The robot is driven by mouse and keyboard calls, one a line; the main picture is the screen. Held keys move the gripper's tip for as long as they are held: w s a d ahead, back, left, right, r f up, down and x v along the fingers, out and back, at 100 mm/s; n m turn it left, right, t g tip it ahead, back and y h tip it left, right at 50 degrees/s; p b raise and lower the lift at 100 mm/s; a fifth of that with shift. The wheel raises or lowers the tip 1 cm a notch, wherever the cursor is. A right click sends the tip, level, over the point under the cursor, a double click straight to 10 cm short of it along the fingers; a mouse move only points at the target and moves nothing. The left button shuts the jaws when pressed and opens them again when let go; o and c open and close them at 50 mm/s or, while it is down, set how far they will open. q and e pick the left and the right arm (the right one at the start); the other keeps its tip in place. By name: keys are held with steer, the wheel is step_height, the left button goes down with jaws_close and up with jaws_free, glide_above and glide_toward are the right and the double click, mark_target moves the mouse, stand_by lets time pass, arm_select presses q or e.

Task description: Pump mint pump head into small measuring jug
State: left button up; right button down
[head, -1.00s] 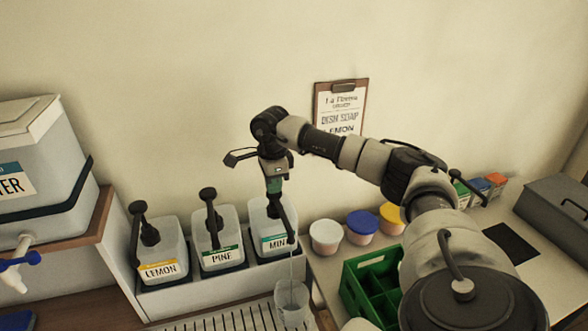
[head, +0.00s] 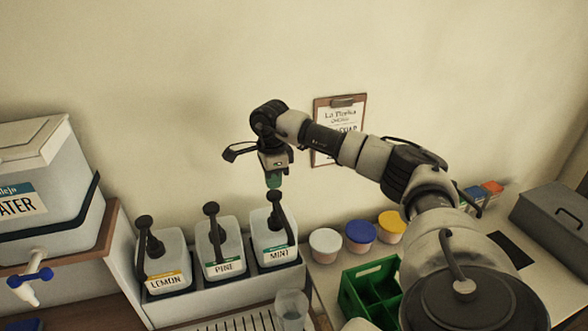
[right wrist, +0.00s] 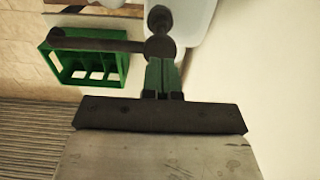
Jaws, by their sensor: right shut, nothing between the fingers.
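The mint pump head (head: 276,200) is black and stands on the white drum labelled MINT (head: 272,240), the rightmost of the row. Its spout slants down toward the front. My right gripper (head: 274,183) is shut and empty, with green fingertips just above the pump head; I cannot tell whether they touch. In the right wrist view, the shut fingertips (right wrist: 163,80) are close to the black pump head (right wrist: 160,47). The small clear measuring jug (head: 291,307) stands below the spout, at the drip grate. Its contents are unclear. My left gripper is out of view.
The PINE drum (head: 222,248) and LEMON drum (head: 165,265) stand left of the mint one. A water container (head: 35,185) with a blue tap is farther left. Lidded tubs (head: 326,243) and a green crate (head: 350,298) are to the right.

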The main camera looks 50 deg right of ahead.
mark_target(274, 193)
stand_by(0.6)
steer(key=shift+f+b, duration=2.15)
steer(key=shift+f, duration=1.1)
steer(key=shift+r+p, duration=2.4)
steer(key=shift+r, duration=0.95)
steer(key=shift+f, duration=0.2)
